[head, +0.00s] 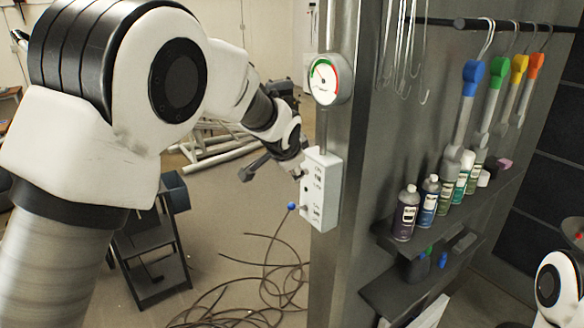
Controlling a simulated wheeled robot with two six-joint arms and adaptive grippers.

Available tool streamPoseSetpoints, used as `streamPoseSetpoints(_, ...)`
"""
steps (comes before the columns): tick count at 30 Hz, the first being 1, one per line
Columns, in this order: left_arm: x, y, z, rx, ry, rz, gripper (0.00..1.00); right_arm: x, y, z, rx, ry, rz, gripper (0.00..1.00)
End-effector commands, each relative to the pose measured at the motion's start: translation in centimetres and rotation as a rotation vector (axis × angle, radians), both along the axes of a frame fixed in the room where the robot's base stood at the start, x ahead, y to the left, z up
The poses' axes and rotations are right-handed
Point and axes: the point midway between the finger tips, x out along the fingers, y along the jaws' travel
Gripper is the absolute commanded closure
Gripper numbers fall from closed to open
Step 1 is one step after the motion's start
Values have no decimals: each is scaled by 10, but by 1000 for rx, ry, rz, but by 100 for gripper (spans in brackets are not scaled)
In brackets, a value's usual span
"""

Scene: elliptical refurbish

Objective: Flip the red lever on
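A white control box (321,190) with printed labels is mounted on the edge of a grey metal panel, near the middle of the head view. A blue ball-ended lever (291,206) sticks out from the lower left side of the box. I cannot make out a red lever clearly; my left gripper covers the upper left side of the box. My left gripper (286,165) is at that upper side, close to the box, and contact cannot be told. Its fingers are partly hidden and too small to read as open or shut. My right gripper is out of view.
A round gauge (327,79) sits above the box. To the right, several spray bottles (405,214) stand on a shelf (384,236), and coloured-handled tools (467,95) hang from a rod. Loose cables (262,265) and a dark step stool (157,268) are on the floor at left.

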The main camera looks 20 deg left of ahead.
Motion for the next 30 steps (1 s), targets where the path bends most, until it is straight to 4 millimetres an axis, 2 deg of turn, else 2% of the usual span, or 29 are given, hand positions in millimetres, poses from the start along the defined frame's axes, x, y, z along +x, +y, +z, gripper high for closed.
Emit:
streamPoseSetpoints(6,-35,-5,41,1,-6,1,53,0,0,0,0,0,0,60)
streamPoseSetpoints(12,-64,-9,72,1,-5,-1,53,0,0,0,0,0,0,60)
streamPoseSetpoints(16,-72,-10,79,0,-3,0,53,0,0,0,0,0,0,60)
streamPoseSetpoints(23,-72,-10,79,1,-1,-1,53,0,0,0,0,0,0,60)
streamPoseSetpoints(26,-71,-10,69,1,11,-1,53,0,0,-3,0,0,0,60)
streamPoseSetpoints(29,-68,-9,25,-3,69,1,53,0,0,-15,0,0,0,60)
streamPoseSetpoints(30,-67,-8,-3,-9,106,3,53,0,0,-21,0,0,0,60)
